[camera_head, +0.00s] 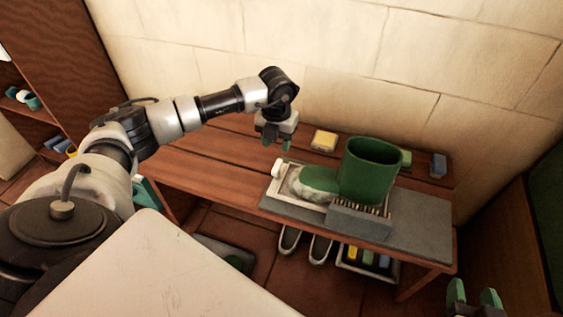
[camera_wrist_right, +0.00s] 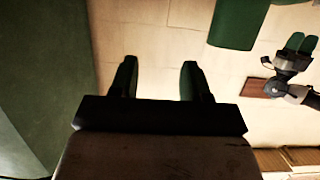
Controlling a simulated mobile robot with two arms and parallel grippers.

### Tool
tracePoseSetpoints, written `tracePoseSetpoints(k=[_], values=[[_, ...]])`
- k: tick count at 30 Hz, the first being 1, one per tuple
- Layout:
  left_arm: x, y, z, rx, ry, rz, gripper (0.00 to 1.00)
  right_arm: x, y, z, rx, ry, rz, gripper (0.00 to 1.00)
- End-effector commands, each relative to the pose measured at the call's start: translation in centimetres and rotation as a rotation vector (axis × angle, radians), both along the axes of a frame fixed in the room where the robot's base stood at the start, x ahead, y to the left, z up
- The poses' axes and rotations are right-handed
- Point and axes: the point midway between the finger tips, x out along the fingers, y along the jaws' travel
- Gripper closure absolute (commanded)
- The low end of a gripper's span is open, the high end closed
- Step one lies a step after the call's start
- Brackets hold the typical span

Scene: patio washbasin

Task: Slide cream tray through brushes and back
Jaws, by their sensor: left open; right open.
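The cream tray (camera_head: 304,203) lies on a grey mat (camera_head: 425,226) on the wooden bench, with a white knob (camera_head: 277,169) at its left end. A green boot (camera_head: 368,172) stands on it, toe to the left, hiding much of the tray. A grey brush block (camera_head: 358,222) with bristles sits along the tray's near right side. My left gripper (camera_head: 275,143) is open and empty above the bench, behind the knob. My right gripper (camera_head: 474,296) is open and empty at the lower right, apart from the bench; its fingers also show in the right wrist view (camera_wrist_right: 158,80).
Below are pale shoes (camera_head: 320,248) and a crate (camera_head: 350,266) of coloured items. A wall stands behind; a dark green panel (camera_head: 550,220) is at right.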

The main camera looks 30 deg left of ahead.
Motion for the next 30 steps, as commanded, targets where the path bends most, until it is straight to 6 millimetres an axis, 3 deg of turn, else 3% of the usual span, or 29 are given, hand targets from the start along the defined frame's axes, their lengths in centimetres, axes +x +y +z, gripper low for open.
tracePoseSetpoints(k=[15,22,30], values=[[-0.1,-0.1,-7.8,-0.004,0.003,0.000,0.55,1.2,1.5,6.1,0.129,-0.503,0.031,0.53],[0.0,-0.1,-9.6,-0.003,0.000,0.000,0.55,0.7,1.7,8.1,0.170,-0.654,0.039,0.53],[-0.1,-0.1,-10.0,-0.003,0.001,-0.001,0.55,0.5,1.8,8.7,0.182,-0.698,0.042,0.53]])
